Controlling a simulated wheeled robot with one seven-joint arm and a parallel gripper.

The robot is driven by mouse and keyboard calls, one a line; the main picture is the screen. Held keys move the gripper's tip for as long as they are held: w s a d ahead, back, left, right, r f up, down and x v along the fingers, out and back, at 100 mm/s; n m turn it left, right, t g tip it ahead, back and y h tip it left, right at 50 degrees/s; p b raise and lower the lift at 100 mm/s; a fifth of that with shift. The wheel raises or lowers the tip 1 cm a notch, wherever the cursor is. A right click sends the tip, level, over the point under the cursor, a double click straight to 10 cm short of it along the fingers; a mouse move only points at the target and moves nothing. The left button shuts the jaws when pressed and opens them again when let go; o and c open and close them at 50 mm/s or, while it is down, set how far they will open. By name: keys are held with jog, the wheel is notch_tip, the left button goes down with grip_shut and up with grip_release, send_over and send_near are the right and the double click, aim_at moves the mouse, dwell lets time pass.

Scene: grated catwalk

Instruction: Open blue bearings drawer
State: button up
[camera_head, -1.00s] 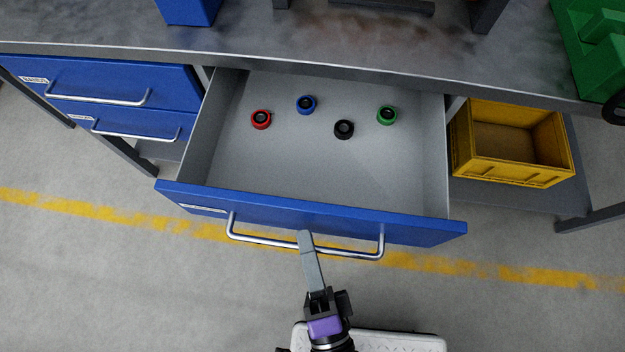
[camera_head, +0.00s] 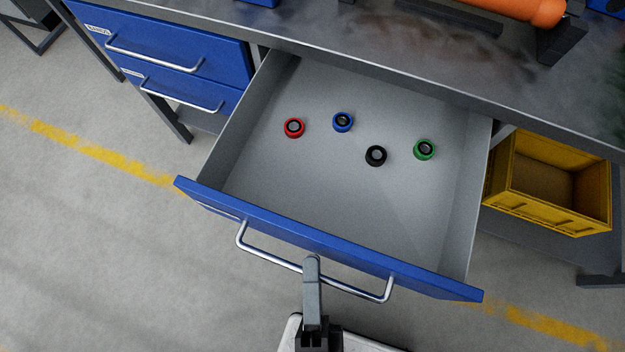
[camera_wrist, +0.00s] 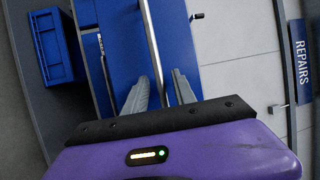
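The blue drawer (camera_head: 325,238) is pulled well out from under the bench, its grey interior exposed. Red (camera_head: 294,128), blue (camera_head: 342,122), black (camera_head: 376,156) and green (camera_head: 425,149) ring-shaped bearings lie inside. Its label is too small to read. A silver bar handle (camera_head: 310,268) runs across its front. My gripper (camera_head: 312,265) is at the middle of this handle. In the wrist view, my gripper's fingers (camera_wrist: 160,82) stand apart on either side of the handle bar (camera_wrist: 154,45), with gaps showing.
Two shut blue drawers (camera_head: 170,50) sit left under the bench (camera_head: 400,65). An empty yellow crate (camera_head: 550,215) stands on a lower shelf at right. An orange cylinder (camera_head: 500,8) lies on the bench. Floor before the drawer is clear at left.

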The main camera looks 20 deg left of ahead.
jog(key=v, duration=0.7)
jog(key=shift+s+d, duration=0.15)
jog(key=shift+s, duration=0.25)
dwell(0.5)
